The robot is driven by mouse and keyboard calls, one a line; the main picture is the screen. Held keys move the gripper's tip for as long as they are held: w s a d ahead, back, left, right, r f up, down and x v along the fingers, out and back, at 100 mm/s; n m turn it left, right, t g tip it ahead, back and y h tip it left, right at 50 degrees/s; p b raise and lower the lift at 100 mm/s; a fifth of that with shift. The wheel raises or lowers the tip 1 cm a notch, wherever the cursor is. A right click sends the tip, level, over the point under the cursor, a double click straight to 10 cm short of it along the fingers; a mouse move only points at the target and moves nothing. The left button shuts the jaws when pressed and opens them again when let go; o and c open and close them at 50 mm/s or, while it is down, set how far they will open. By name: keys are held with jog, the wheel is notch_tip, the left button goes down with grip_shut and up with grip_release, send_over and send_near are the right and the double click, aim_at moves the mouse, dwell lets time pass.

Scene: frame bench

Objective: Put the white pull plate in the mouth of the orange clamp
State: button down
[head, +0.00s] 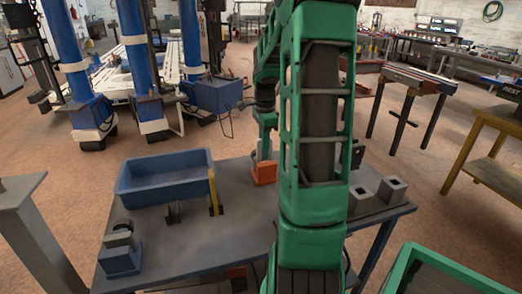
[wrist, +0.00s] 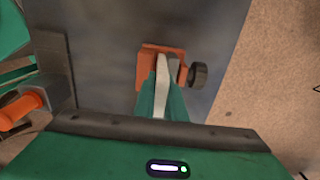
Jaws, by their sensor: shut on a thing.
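The orange clamp (head: 264,173) stands on the grey bench near its far edge, just left of my arm in the head view. In the wrist view the clamp (wrist: 147,62) has a dark round knob (wrist: 198,75) on its right side. My gripper (wrist: 160,100) is shut on the white pull plate (wrist: 162,72), which shows as a pale strip between the green fingers. The plate's far end overlaps the gap between the clamp's orange sides; how deep it sits there I cannot tell. In the head view my arm hides much of the gripper.
A blue bin (head: 128,190) and a yellow upright bar (head: 213,190) are on the bench's left. A blue block with a grey top (head: 120,258) is at the front left. Grey square tubes (head: 362,198) stand right of my arm. A green-rimmed container (head: 405,262) is lower right.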

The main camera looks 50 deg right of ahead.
jog(key=c, duration=1.8)
grip_release()
jog(key=shift+f, duration=0.1)
notch_tip(320, 180, up, 12)
jog(key=shift+f, duration=0.1)
jog(key=shift+a+r, duration=0.15)
jog(key=shift+r, duration=0.05)
jog(key=s+a+f+n, duration=0.4)
jog(key=s+a+n, duration=0.5)
jog(key=s+a, duration=0.1)
jog(key=s+a+f+n, duration=0.3)
jog(key=s+a+n, duration=0.5)
jog(key=s+a, duration=0.2)
jog(key=shift+s+a+f+n, duration=0.3)
jog(key=shift+a+f+n, duration=0.1)
jog(key=shift+a, duration=0.1)
